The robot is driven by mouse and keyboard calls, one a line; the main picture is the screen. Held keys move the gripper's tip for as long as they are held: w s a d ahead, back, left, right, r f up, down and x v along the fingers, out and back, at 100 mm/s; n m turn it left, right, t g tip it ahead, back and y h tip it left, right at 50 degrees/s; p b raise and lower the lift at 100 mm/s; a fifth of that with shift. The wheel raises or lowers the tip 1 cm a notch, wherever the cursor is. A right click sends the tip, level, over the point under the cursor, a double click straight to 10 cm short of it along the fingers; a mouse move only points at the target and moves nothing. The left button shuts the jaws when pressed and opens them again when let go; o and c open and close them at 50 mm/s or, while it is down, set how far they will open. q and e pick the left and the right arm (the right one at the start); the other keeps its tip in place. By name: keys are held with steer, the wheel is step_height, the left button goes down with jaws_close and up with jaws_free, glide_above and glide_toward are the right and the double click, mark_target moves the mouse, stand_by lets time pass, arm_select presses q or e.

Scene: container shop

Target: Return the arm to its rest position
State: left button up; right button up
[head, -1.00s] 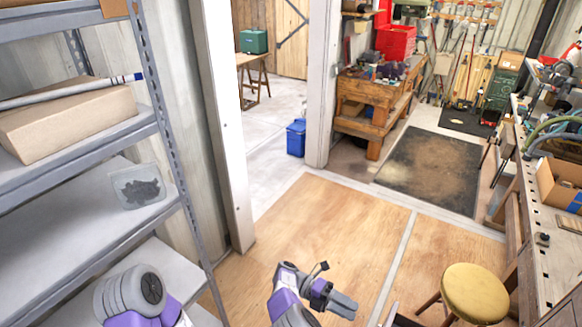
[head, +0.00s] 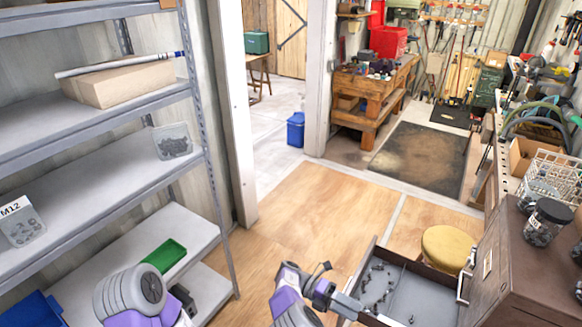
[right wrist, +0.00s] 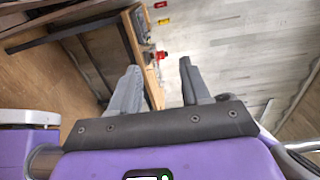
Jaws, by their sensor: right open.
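My right gripper (head: 347,303) shows low in the middle of the head view, in front of the open drawer's left edge. In the right wrist view the same gripper (right wrist: 158,85) has its two grey fingers apart with nothing between them. A purple and grey part of my left arm (head: 140,295) shows at the lower left of the head view. My left gripper cannot be made out.
An open drawer (head: 420,295) with scattered small screws juts out at the lower right. A yellow stool (head: 447,248) stands behind it. Grey shelving (head: 90,170) holds an M12 bin (head: 20,222), a clear bin (head: 172,140) and a green tray (head: 165,255). The wooden floor (head: 325,215) ahead is clear.

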steer(key=d+f+m+y+b, duration=0.2)
steer(key=d+f+y+b, duration=0.3)
steer(key=f, duration=0.7)
steer(key=s+d+f+m+t+y+b, duration=0.1)
steer(key=s+f+m+y+b, duration=0.35)
steer(key=f, duration=0.65)
steer(key=s+f+m+t+y+b, duration=0.15)
steer(key=s+f+m+b, duration=0.3)
steer(key=s+f, duration=0.55)
arm_select(q)
step_height(320, 180, down, 28)
steer(key=w+b, duration=0.1)
steer(key=b, duration=1.2)
steer(key=shift+f+b, duration=0.25)
steer(key=shift+b, duration=0.05)
arm_select(e)
steer(key=s+a+f+m+t+y, duration=0.3)
steer(key=a+f+m+t+y, duration=0.4)
steer(key=m, duration=1.4)
steer(key=a+f+y, duration=0.1)
steer(key=a+f, duration=0.3)
steer(key=a, duration=0.1)
steer(key=shift+a, duration=0.3)
